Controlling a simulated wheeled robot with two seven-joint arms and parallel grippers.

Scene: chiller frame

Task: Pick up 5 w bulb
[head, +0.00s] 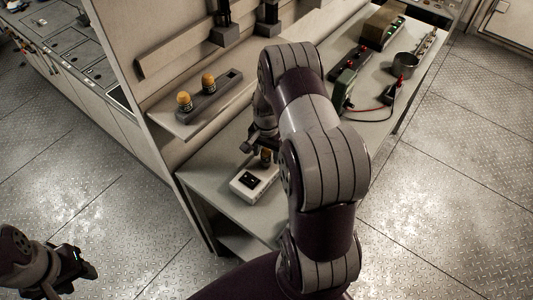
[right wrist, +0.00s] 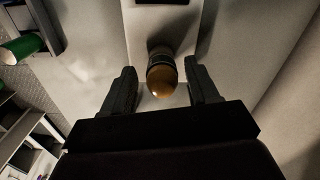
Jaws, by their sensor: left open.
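A bulb with an amber dome and dark base stands in a white tester box (head: 247,184) on the bench; the bulb (head: 266,156) is partly hidden by my right arm in the head view. In the right wrist view the bulb (right wrist: 162,75) sits between the two fingers of my right gripper (right wrist: 163,88), with a gap on each side. My right gripper also shows in the head view (head: 262,143). Two more amber bulbs, one nearer (head: 184,100) and one farther (head: 208,81), stand in a dark holder on the shelf. No wattage label is readable. My left gripper (head: 82,270) is open and empty, over the floor.
The dark holder (head: 225,85) has free room at its right end. Dark fixtures (head: 225,34) stand on the upper ledge.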

